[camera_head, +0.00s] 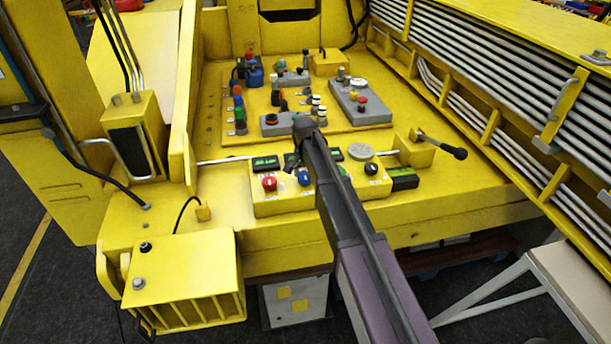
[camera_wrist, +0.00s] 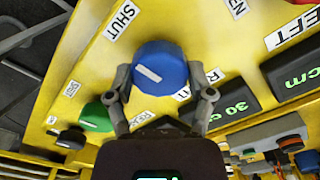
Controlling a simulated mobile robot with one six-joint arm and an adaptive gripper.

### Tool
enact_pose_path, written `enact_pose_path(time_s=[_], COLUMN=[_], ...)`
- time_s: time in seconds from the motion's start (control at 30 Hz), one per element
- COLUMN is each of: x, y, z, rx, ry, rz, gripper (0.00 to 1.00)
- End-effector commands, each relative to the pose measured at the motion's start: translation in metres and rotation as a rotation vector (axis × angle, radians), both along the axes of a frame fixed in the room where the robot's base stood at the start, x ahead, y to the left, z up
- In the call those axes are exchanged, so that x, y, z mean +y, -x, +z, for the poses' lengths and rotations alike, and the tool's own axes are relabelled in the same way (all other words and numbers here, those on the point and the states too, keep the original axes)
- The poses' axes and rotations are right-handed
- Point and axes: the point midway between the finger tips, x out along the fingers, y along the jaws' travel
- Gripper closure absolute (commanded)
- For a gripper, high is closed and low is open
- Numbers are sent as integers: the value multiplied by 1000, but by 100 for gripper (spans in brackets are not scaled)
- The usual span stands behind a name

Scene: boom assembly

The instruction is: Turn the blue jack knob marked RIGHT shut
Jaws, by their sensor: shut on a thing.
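The blue knob (camera_wrist: 170,58) is in the upper middle of the wrist view, with a slanted white mark on its face. A SHUT label (camera_wrist: 121,20) lies up and left of it. A partly hidden label starting with R (camera_wrist: 213,75) lies beside it, behind my right finger. My gripper (camera_wrist: 166,86) is shut on the blue knob, one finger on each side.
A green knob (camera_wrist: 97,117) and a black knob (camera_wrist: 71,138) stand left of my gripper in the wrist view. A display reading 30 cm (camera_wrist: 235,108) is close at the right. A lever with a black grip (camera_head: 442,146) sticks out right of the panel.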

Motion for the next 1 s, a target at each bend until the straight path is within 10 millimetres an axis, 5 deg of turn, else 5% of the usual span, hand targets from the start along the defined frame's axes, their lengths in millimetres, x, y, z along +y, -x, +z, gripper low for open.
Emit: enact_pose_path(time_s=[0.6, 0.63, 0.73, 1.0], x=[0, 0, 0, 0], y=[0, 0, 0, 0], z=[0, 0, 0, 0], rx=[0, 0, 0, 0], ry=[-1, -1, 0, 0], rz=[-68, -68, -67, -66], gripper=[79, 28, 0, 0])
